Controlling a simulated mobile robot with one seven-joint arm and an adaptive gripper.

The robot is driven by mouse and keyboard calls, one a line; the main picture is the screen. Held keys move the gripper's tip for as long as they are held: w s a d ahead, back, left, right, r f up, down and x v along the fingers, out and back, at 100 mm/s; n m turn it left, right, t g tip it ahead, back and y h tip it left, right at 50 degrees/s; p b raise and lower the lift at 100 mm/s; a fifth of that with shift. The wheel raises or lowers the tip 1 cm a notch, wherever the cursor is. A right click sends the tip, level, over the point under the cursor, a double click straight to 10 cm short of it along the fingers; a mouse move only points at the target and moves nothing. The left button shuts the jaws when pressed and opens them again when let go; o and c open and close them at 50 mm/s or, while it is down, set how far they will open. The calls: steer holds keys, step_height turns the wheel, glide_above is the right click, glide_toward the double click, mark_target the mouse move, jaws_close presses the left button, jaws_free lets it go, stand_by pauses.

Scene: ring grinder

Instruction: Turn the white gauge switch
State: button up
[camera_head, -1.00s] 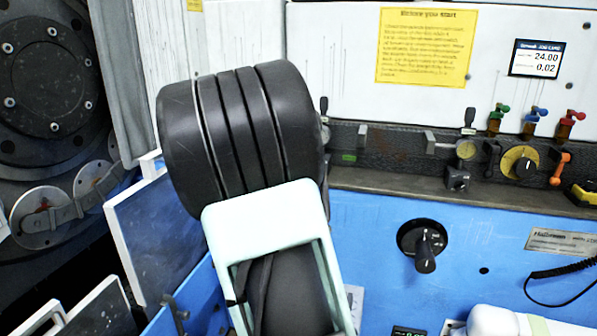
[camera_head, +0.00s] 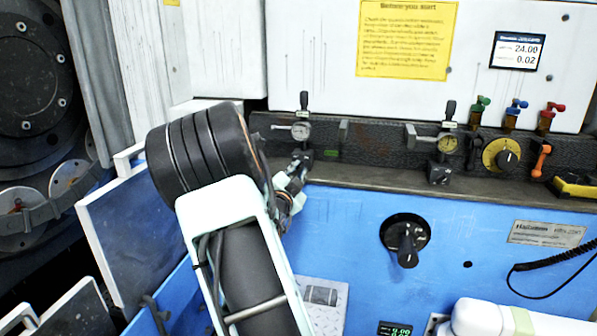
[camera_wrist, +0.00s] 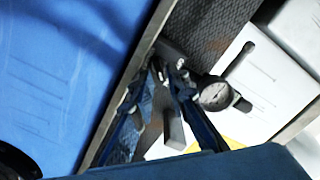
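The white-faced gauge (camera_head: 300,130) is on the dark rail at the back of the blue machine, with an upright black lever (camera_head: 304,101) above it. In the wrist view the white gauge (camera_wrist: 215,94) is right of my fingers. A small dark block (camera_head: 303,156) sits below the gauge; this seems to be its switch, partly hidden by my gripper. My gripper (camera_head: 296,173) is right at this block. In the wrist view, my fingers (camera_wrist: 167,72) are partly apart, with the dark block (camera_wrist: 172,52) at their tips. Contact is unclear.
Right of the white gauge are a metal bracket (camera_head: 344,132), a yellow gauge (camera_head: 447,143) with its own block (camera_head: 440,173), and a yellow dial (camera_head: 500,154). A black knob (camera_head: 406,240) is on the blue front. The ledge (camera_head: 385,180) between is clear.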

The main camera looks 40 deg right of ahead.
steer(key=shift+w+d, duration=0.4)
steer(key=shift+d, duration=0.1)
jaws_close()
